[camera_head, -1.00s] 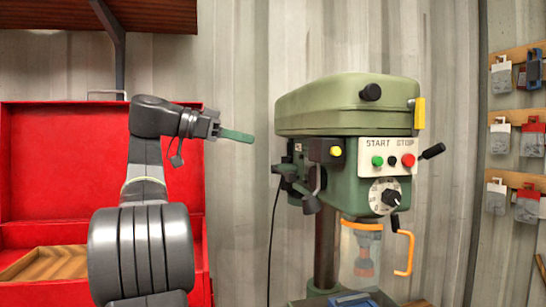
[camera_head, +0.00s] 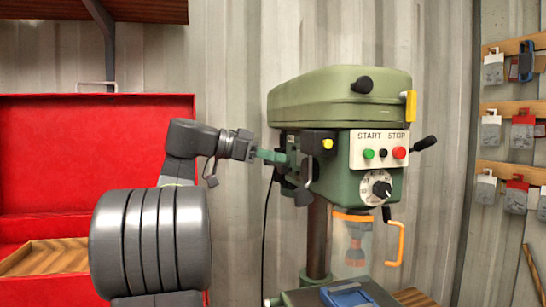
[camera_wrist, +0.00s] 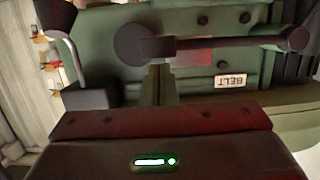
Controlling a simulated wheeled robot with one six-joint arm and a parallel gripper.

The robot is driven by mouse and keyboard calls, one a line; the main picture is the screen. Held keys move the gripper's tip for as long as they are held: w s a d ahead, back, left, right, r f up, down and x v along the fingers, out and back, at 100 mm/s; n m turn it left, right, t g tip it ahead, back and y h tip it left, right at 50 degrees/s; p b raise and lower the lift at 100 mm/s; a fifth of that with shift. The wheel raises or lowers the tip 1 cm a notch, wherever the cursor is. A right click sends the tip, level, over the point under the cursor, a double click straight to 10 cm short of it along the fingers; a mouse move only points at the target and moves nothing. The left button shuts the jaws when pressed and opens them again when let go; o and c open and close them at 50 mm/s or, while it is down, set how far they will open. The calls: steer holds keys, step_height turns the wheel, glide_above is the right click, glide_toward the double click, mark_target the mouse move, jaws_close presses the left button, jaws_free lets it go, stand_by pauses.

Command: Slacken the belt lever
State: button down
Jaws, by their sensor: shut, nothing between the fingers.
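The belt lever shows in the wrist view as a dark rod (camera_wrist: 230,42) with a round hub at its left end and a knob at its right end. It lies across a green panel with an upside-down BELT label (camera_wrist: 230,81) below it. In the head view the lever's side of the green drill press (camera_head: 340,100) is partly hidden by my gripper. My gripper (camera_head: 284,158) is shut and empty, its green fingers at the left side of the drill head. In the wrist view the fingers (camera_wrist: 157,75) end just below the rod near its hub; contact cannot be told.
A START/STOP panel (camera_head: 379,149) and speed dial (camera_head: 376,187) are on the drill's front. An orange-handled guard (camera_head: 396,245) hangs below. A red toolbox (camera_head: 90,160) stands at left. A black cable runs down beside the drill.

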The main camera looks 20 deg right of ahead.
stand_by(0.3)
steer(key=f+b, duration=0.1)
steer(key=b, duration=0.2)
steer(key=shift+s+f+m, duration=0.1)
steer(key=shift+f+m, duration=0.2)
steer(key=shift+f, duration=0.1)
steer(key=f+m+b, duration=0.1)
steer(key=f+b, duration=0.1)
steer(key=b, duration=0.1)
steer(key=f+m+t+b, duration=0.1)
steer(key=b, duration=0.2)
steer(key=f+b, duration=0.2)
steer(key=b, duration=0.2)
steer(key=shift+w+f+m, duration=0.25)
steer(key=shift+f+m, duration=0.05)
steer(key=shift+m, duration=0.1)
steer(key=shift+s+r, duration=0.1)
